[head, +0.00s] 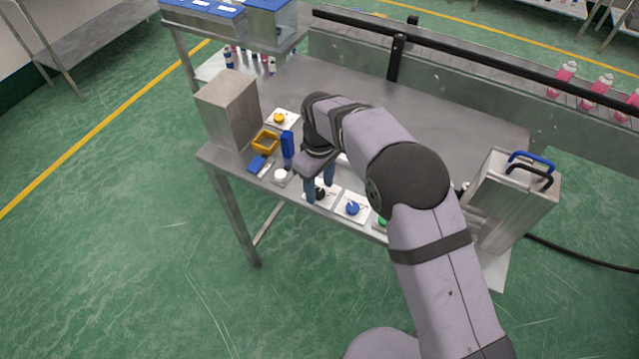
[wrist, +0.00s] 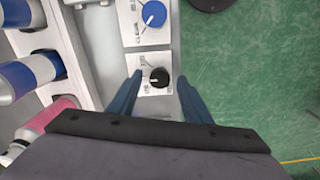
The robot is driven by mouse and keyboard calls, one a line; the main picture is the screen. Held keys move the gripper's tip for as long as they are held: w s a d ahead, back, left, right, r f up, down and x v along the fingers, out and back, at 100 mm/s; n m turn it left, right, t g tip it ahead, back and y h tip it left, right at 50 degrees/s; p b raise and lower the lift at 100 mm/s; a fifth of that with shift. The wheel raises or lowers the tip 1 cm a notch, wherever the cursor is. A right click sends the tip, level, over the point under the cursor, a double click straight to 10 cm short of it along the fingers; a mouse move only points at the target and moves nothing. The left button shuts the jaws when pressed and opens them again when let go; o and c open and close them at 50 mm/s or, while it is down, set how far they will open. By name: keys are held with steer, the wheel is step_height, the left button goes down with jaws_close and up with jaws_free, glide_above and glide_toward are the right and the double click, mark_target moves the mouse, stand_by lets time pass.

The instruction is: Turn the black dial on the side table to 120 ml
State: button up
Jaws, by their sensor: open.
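The black dial (head: 320,193) sits on a white plate at the front edge of the metal side table (head: 440,115). In the wrist view the black dial (wrist: 158,77) shows a pale pointer mark and small printing around it, too small to read. My gripper (head: 319,192) is above the dial, fingers pointing down. In the wrist view my gripper's blue fingers (wrist: 160,85) are open, one on each side of the dial, with gaps to it. I cannot tell how far above the plate the fingertips are.
A blue dial (head: 352,208) is close beside the black one, with a green knob (head: 383,222) beyond. A white knob (head: 281,175), a blue upright piece (head: 288,145), a yellow tray (head: 265,141) and a metal box (head: 228,108) stand to the left.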

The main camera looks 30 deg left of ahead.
steer(key=shift+f, duration=0.4)
steer(key=shift+c, duration=0.4)
steer(key=c, duration=1)
steer(key=shift+m, duration=0.3)
steer(key=m+b, duration=0.1)
steer(key=m, duration=0.8)
steer(key=shift+a+r, duration=0.1)
steer(key=shift+m, duration=0.3)
